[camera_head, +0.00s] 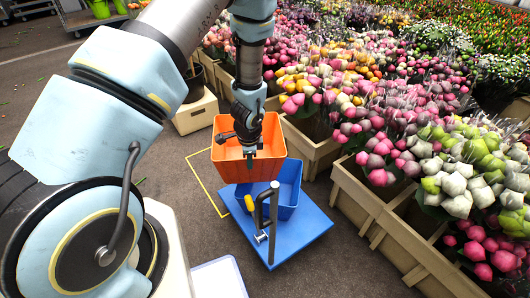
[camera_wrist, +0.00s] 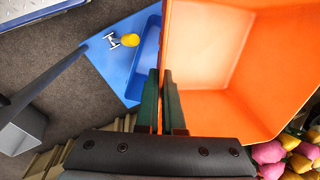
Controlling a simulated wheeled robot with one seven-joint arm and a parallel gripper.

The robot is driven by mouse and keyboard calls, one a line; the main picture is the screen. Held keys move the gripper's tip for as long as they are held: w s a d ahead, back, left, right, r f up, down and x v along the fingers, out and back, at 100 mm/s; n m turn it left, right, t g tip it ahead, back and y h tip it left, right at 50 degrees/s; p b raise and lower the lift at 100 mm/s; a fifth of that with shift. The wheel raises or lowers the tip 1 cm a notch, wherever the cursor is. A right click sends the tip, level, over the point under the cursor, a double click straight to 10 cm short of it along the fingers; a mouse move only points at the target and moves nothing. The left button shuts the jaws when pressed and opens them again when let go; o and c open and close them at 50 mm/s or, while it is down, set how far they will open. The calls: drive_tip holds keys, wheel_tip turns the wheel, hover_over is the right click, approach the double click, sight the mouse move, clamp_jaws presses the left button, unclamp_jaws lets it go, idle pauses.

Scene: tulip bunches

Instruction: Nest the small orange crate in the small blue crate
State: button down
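The small orange crate (camera_head: 228,161) hangs upright and empty from my gripper (camera_head: 249,158). My gripper is shut on one of its walls, and the wrist view shows the fingers (camera_wrist: 161,100) on either side of the crate wall (camera_wrist: 163,60). The small blue crate (camera_head: 289,190) stands on a blue platform (camera_head: 301,235). In the head view the orange crate covers the blue crate's left and far part. In the wrist view a strip of the blue crate (camera_wrist: 148,50) shows left of the orange crate; the rest is hidden. The two crates are not nested.
A post with a yellow-tipped handle (camera_head: 265,215) rises at the platform's near side. Wooden boxes of tulips (camera_head: 365,195) line the right. Yellow floor tape (camera_head: 207,187) runs left of the platform. Grey floor (camera_head: 340,265) is clear in front.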

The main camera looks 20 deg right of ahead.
sight(265, 166)
drive_tip(key=s+d+m+p, duration=0.1)
drive_tip(key=s+d+r+m+p, duration=0.1)
drive_tip(key=s+d, duration=0.1)
drive_tip(key=shift+s+m, duration=0.2)
drive_tip(key=shift+m, duration=0.2)
drive_tip(key=shift+s+d+f+m+h, duration=0.15)
drive_tip(key=shift+s+d+m+h, duration=0.15)
drive_tip(key=shift+s+d+h, duration=0.1)
drive_tip(key=shift+a, duration=0.1)
wheel_tip(265, 166, down, 11)
drive_tip(key=b, duration=0.7)
idle(0.5)
drive_tip(key=shift+w, duration=0.1)
drive_tip(key=c, duration=1)
unclamp_jaws()
drive_tip(key=shift+o, duration=0.4)
